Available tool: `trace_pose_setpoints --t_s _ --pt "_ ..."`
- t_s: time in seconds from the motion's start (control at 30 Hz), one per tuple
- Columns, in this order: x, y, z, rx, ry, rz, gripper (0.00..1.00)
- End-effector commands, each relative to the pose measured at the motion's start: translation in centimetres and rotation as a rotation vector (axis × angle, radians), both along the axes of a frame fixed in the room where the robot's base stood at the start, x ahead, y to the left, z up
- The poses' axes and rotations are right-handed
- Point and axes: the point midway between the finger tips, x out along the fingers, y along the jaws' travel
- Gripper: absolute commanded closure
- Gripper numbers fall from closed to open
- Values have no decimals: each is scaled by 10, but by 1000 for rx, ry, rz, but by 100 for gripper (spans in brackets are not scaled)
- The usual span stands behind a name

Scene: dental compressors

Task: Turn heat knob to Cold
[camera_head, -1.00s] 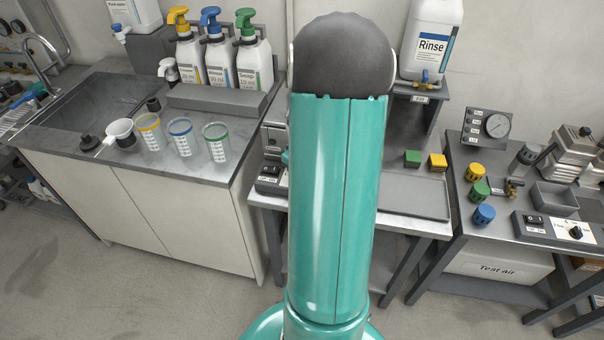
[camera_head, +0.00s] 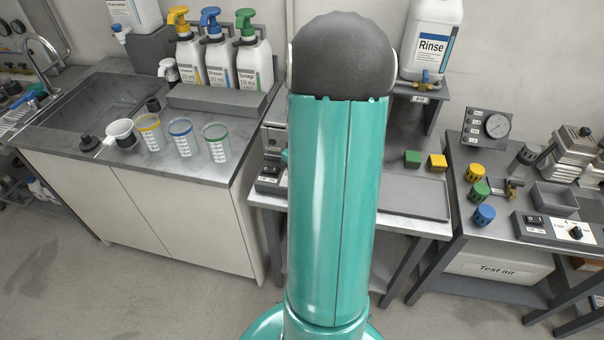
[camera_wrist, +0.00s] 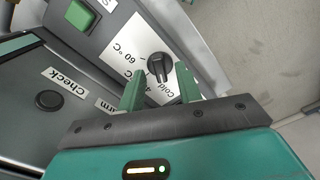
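The heat knob (camera_wrist: 160,65) is a black round knob with a raised grip, on a white scale plate in the wrist view. The plate reads "60 °C" (camera_wrist: 128,52) on one side and "Cold" (camera_wrist: 170,92) on the other, with a partly hidden "4…" label between. I cannot tell exactly which mark the knob points at. My gripper (camera_wrist: 158,71) is open, its two green fingers either side of the knob in this view. Whether they touch it is unclear. In the head view, my arm hides the gripper and this knob.
In the wrist view, a green square button (camera_wrist: 80,15) and a dark round "Check" button (camera_wrist: 48,100) lie left of the knob. In the head view, a rinse bottle (camera_head: 431,40), a tray (camera_head: 412,196) and a second bench (camera_head: 510,225) stand right of my arm.

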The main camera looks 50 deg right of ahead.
Motion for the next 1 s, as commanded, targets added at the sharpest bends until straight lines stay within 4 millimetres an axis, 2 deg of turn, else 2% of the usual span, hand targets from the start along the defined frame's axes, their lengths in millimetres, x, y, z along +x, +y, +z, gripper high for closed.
trace_pose_setpoints --t_s 0.4,0.6,0.77,1.0 --pt "1 -1 87 -5 -4 0 65" --pt "1 0 119 -3 -3 2 65" --pt "0 0 130 -2 -2 1 65" --pt "0 0 131 -1 -1 1 65"
